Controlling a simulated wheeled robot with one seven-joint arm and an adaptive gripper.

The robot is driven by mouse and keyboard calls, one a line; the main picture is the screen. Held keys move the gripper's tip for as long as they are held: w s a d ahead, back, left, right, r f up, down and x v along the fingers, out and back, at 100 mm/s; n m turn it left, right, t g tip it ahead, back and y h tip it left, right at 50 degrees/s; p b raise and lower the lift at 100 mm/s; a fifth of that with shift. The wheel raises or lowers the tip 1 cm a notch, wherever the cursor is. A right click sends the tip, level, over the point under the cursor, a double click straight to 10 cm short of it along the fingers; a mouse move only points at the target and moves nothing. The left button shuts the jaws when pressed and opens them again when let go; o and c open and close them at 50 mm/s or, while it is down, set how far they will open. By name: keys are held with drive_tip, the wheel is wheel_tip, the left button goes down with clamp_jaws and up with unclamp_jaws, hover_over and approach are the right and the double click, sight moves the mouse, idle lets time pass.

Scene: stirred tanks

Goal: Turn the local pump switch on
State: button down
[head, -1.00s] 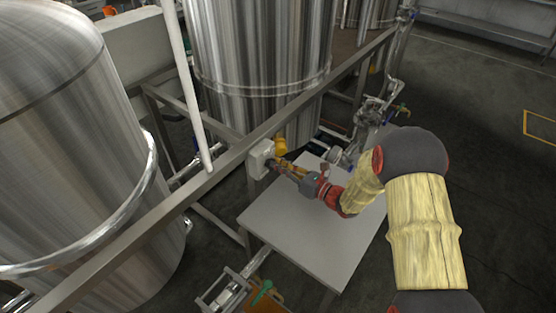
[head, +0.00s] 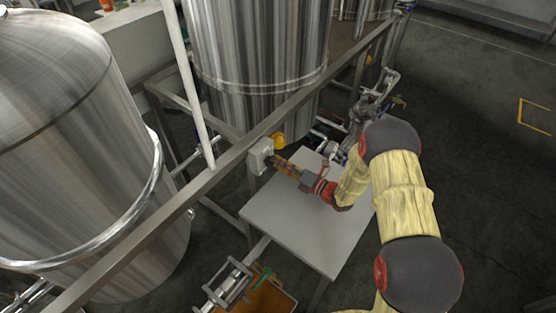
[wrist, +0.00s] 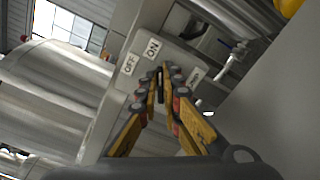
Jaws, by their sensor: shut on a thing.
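The local pump switch is a pale grey box (head: 259,156) on the metal frame rail, above the back left corner of the grey table. In the wrist view its face (wrist: 177,52) carries an ON label (wrist: 152,48), an OFF label (wrist: 130,63) and a third label I cannot read. My gripper (head: 276,161) is at the front of the box. In the wrist view my gripper (wrist: 161,76) has its yellow fingers closed together on the small dark switch handle (wrist: 160,73). The fingertips hide most of the handle, so I cannot tell which label it points to.
A yellow part (head: 279,140) sits close behind the switch box. Large steel tanks (head: 75,170) and (head: 258,60) stand left and behind. The frame rail (head: 150,220) runs diagonally past the box. The grey table (head: 300,225) is bare below my arm.

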idle(0.5)
drive_tip(key=c, duration=2)
unclamp_jaws()
drive_tip(key=shift+d, duration=0.1)
drive_tip(key=v, duration=1.1)
drive_tip(key=shift+s+d, duration=0.3)
